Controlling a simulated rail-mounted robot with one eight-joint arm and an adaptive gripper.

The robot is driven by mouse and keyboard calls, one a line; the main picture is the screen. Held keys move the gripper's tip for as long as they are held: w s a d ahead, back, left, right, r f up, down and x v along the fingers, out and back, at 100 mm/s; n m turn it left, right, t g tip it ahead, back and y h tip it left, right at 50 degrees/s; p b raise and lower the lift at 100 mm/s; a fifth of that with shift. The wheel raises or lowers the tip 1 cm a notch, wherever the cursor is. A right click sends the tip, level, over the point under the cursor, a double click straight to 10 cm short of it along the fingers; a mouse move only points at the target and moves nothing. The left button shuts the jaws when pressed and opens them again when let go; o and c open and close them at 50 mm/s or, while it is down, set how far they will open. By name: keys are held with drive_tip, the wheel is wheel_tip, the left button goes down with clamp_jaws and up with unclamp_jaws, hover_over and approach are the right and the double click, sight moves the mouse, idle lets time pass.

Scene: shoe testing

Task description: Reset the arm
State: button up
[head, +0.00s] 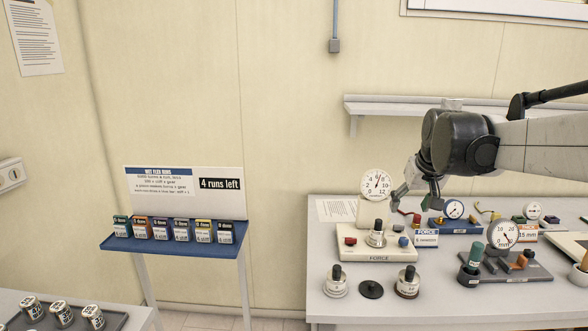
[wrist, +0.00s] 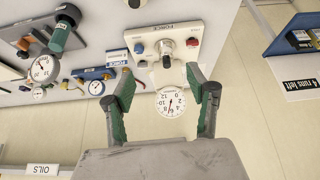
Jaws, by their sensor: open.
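My gripper (head: 416,199) is at the right in the head view, at the end of my arm, over the back of the white bench. In the wrist view my gripper (wrist: 165,86) shows two green-padded fingers spread apart with nothing between them. The force tester (head: 378,248), a cream box marked FORCE with a knob, a red and a blue button and a round dial (head: 376,184), stands on the bench left of and below my gripper. In the wrist view the force tester (wrist: 168,42) appears beyond the fingertips, and its dial (wrist: 171,102) shows between the fingers.
The white bench (head: 322,215) also carries a 15 mm gauge (head: 502,235), a blue dial unit (head: 453,210), loose weights (head: 336,282) and a dark disc (head: 371,289). A blue shelf (head: 172,247) with several small boxes stands left. A wall shelf (head: 390,108) is behind my arm. Floor between stands is clear.

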drive_tip(key=s+a+f, duration=0.3)
drive_tip(key=s, duration=0.6)
drive_tip(key=s+a+f+t, duration=0.1)
drive_tip(key=s+a+f, duration=0.2)
drive_tip(key=s, duration=0.7)
drive_tip(key=s+a+f, duration=0.3)
drive_tip(key=s, duration=0.7)
drive_tip(key=shift+a+f+t, duration=0.25)
drive_tip(key=shift+a+t, duration=0.05)
drive_tip(key=shift+a, duration=0.1)
